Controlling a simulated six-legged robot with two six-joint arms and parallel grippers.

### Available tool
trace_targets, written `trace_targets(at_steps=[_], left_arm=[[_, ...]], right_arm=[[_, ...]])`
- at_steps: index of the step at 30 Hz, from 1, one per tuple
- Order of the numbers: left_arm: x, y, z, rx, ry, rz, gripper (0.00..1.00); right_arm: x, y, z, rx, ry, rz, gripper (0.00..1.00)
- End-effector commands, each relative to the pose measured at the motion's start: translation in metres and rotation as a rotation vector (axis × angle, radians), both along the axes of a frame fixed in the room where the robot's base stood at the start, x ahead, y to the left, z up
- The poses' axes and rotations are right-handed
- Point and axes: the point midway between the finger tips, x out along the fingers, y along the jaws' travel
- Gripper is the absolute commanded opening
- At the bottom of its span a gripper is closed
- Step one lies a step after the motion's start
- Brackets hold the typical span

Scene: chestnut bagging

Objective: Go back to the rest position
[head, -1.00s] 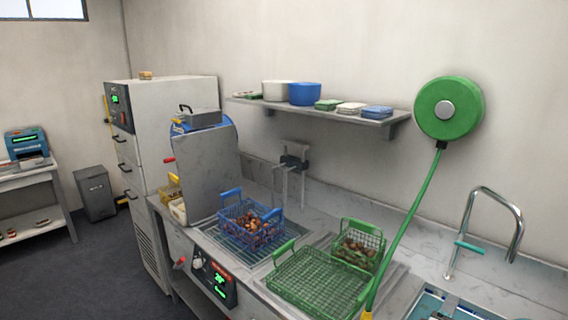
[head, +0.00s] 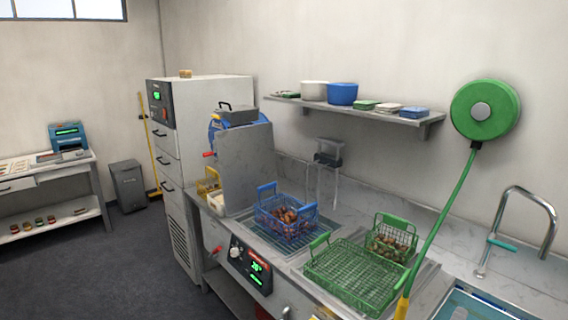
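Neither of my grippers shows in the head view, so I cannot see whether they hold anything. A blue wire basket (head: 268,221) with chestnuts (head: 290,218) stands on the counter's drain grid. A large green wire basket (head: 350,278) stands to its right and looks empty. A smaller green basket (head: 376,241) with brown chestnuts stands behind the large one, close to it.
The counter (head: 345,200) runs along the right wall, with a sink (head: 470,306) at lower right. A green hose reel (head: 485,110) hangs above. A tall grey cabinet (head: 210,110) stands behind. A bin (head: 128,186) and side table (head: 60,165) are left. Dark floor (head: 110,270) is clear.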

Motion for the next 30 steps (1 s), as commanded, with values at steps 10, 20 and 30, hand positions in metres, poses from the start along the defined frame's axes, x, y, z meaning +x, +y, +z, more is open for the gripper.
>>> trace_targets(at_steps=[10,20,30], left_arm=[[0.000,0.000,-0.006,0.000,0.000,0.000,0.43],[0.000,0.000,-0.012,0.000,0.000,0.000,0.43],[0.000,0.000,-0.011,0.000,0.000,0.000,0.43]], right_arm=[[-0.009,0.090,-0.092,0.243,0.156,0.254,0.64],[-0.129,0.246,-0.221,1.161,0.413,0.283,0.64],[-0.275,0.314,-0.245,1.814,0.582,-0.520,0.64]])
